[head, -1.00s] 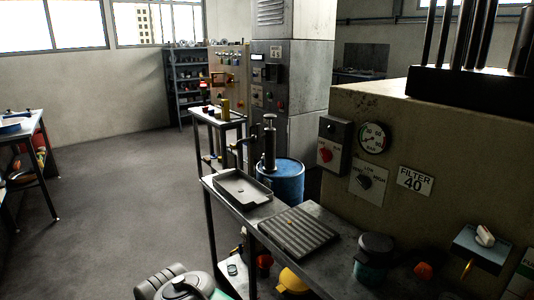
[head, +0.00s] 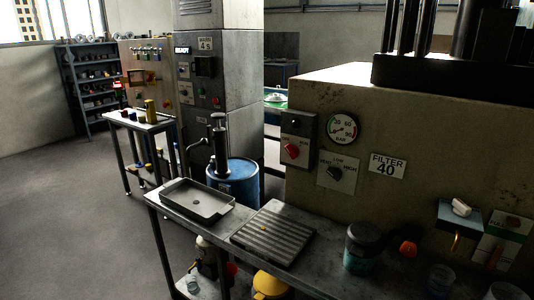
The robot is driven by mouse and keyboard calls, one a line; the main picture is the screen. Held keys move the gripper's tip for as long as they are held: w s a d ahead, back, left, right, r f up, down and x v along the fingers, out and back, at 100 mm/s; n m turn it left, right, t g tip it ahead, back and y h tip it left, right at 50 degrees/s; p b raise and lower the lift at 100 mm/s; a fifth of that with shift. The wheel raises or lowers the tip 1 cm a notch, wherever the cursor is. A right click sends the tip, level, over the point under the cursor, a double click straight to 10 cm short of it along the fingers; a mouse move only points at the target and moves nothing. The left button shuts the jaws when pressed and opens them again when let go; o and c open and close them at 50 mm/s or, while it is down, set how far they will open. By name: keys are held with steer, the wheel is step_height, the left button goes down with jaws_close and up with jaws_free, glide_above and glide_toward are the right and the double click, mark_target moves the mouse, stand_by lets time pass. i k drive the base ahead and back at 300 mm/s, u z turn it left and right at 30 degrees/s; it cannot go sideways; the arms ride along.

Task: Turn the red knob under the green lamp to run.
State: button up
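A red knob (head: 291,151) sits on a small grey box fixed to the large beige machine, right of the middle. A small round lamp (head: 296,122) is above it on the same box; it looks dark, and I cannot tell its colour. The knob's label is too small to read. A black knob (head: 335,173) on a plate marked LOW and HIGH is to the right and below. My gripper is not in view.
A metal bench with a grey tray (head: 197,202), a ribbed plate (head: 272,234) and a dark-lidded jar (head: 362,247) stands before the machine. A blue drum (head: 232,184) is behind it. A grey control column (head: 213,112) stands further back. Open floor lies at left.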

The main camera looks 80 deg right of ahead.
mark_target(293, 152)
steer(key=z, duration=0.3)
steer(key=i, duration=0.8)
steer(key=z, duration=1.2)
steer(key=i, duration=0.55)
steer(key=z, duration=0.55)
